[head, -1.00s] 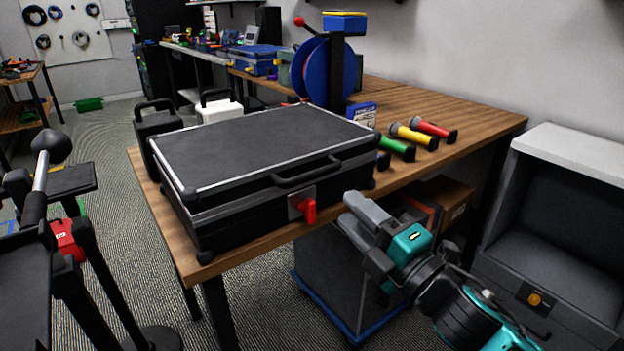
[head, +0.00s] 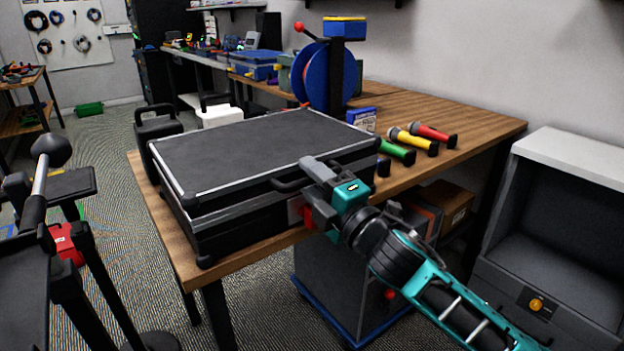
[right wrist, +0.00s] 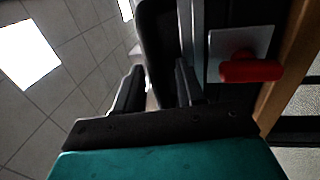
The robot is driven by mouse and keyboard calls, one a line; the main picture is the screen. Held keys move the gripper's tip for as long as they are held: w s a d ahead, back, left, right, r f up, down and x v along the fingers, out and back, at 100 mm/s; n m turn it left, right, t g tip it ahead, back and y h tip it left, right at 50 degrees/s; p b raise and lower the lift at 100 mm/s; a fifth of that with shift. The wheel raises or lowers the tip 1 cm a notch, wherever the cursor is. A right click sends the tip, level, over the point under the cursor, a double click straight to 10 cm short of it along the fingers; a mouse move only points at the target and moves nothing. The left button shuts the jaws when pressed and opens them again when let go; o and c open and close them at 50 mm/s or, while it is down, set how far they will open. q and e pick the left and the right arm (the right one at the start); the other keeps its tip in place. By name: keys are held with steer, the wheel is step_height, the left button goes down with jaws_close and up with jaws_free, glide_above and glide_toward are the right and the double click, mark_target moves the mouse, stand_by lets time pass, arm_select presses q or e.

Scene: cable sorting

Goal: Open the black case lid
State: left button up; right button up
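The black case (head: 225,205) with silver edging lies on the wooden table. Its lid (head: 255,150) is down. A black handle (head: 287,184) is on its front side, below the lid's front edge. My right gripper (head: 312,187) is at the right end of this handle. In the right wrist view the fingers (right wrist: 157,88) stand apart, with the dark handle (right wrist: 152,35) between them; firm contact cannot be made out. The red latch (right wrist: 250,68) on its metal plate is right of the fingers, and is partly hidden behind my gripper in the head view. My left gripper is not in view.
Green, yellow and red-capped cylinders (head: 413,141) lie right of the case. A blue reel (head: 311,75) stands behind it. A small black case (head: 155,122) and a white one (head: 218,115) stand behind left. A grey cabinet (head: 560,210) is at right.

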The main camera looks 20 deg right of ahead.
jaws_close()
stand_by(0.3)
stand_by(0.3)
